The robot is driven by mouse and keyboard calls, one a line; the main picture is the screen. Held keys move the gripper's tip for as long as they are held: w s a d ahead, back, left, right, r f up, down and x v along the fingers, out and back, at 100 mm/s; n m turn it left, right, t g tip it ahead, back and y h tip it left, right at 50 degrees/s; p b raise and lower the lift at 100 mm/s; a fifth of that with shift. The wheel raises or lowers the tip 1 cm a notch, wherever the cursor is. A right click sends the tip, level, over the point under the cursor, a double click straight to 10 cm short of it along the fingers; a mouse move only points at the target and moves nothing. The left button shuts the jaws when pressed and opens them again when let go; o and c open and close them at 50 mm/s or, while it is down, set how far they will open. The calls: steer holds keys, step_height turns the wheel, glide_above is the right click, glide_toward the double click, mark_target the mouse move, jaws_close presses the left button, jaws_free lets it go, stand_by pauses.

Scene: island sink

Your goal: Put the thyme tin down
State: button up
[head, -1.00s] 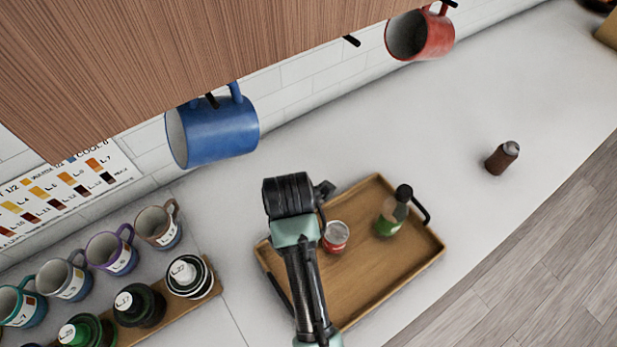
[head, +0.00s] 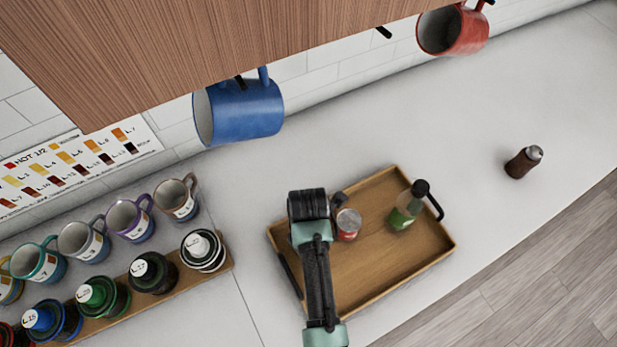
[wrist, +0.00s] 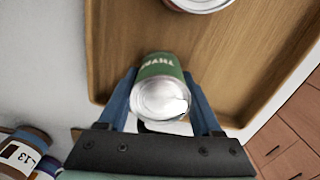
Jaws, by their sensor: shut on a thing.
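In the wrist view the green thyme tin (wrist: 160,72), with a silver lid, is between the two blue fingers of my gripper (wrist: 160,92). My gripper is shut on it. The tin is over the left part of the wooden tray (wrist: 113,55); I cannot tell whether its base touches the tray. In the head view my arm hides the tin and the fingertips. The tray also shows there (head: 385,275), under and right of my arm.
A red tin (head: 348,224) and a green bottle with a black cap (head: 405,207) stand on the tray. A brown bottle (head: 523,162) stands on the counter at right. Mugs (head: 130,220) and jars (head: 150,272) line the left. Blue (head: 238,112) and red (head: 452,32) mugs hang above.

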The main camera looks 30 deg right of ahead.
steer(key=o, duration=1.4)
step_height(320, 180, up, 12)
steer(key=shift+r, duration=0.15)
